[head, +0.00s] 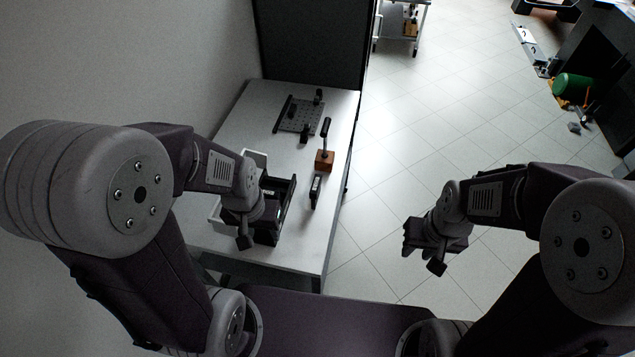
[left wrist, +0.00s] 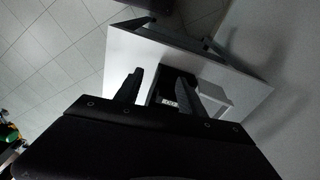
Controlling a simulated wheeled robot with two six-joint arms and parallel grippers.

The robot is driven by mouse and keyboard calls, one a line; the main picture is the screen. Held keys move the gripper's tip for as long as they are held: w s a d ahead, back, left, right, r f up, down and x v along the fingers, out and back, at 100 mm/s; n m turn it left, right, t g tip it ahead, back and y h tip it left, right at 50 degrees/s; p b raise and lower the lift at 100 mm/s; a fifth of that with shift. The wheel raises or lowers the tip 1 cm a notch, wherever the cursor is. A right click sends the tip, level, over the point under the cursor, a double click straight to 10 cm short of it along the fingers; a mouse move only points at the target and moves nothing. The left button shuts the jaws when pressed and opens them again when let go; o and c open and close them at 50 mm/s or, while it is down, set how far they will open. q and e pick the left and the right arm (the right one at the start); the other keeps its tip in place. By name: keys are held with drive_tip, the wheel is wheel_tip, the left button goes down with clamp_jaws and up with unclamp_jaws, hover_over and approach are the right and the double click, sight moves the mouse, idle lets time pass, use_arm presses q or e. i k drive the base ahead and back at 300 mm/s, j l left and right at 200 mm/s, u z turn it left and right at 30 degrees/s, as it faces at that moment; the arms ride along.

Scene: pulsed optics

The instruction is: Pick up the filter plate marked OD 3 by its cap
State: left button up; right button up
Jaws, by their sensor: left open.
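No plate readable as OD 3 shows in either view. A black open-topped box (head: 287,207) stands on the near part of the table, partly hidden by my left arm. In the left wrist view a dark box (left wrist: 158,90) with a small pale label shows beyond the fingers; its marking is too small to read. My left gripper (head: 246,241) hangs over the near left side of the box. In the left wrist view its two fingers (left wrist: 162,76) are apart with nothing seen held. My right gripper (head: 424,255) is away from the table over the floor, its jaws unclear.
A white table (head: 305,240) carries a small black labelled item (head: 315,190), a wooden block (head: 323,161) with a black-handled tool, and a perforated plate (head: 300,115) with black mounts. A pale tray (head: 215,219) lies beside the box. A dark panel (head: 310,45) stands behind.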

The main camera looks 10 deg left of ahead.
sight(315, 190)
drive_tip(key=l+u, duration=0.3)
drive_tip(key=l, duration=0.25)
drive_tip(key=i+l+u, duration=0.3)
drive_tip(key=l+u, duration=0.3)
drive_tip(key=i+l+u, duration=0.15)
drive_tip(key=l+u, duration=0.15)
drive_tip(key=i+l+u, duration=0.1)
drive_tip(key=l+u, duration=0.25)
drive_tip(key=i+l+u, duration=0.2)
drive_tip(key=l+u, duration=0.15)
drive_tip(key=i+l+u, duration=0.15)
drive_tip(key=l+u, duration=0.25)
drive_tip(key=l, duration=0.25)
drive_tip(key=i+l+u, duration=0.1)
drive_tip(key=l+u, duration=0.25)
drive_tip(key=l, duration=0.15)
drive_tip(key=l+u, duration=0.35)
drive_tip(key=l, duration=0.2)
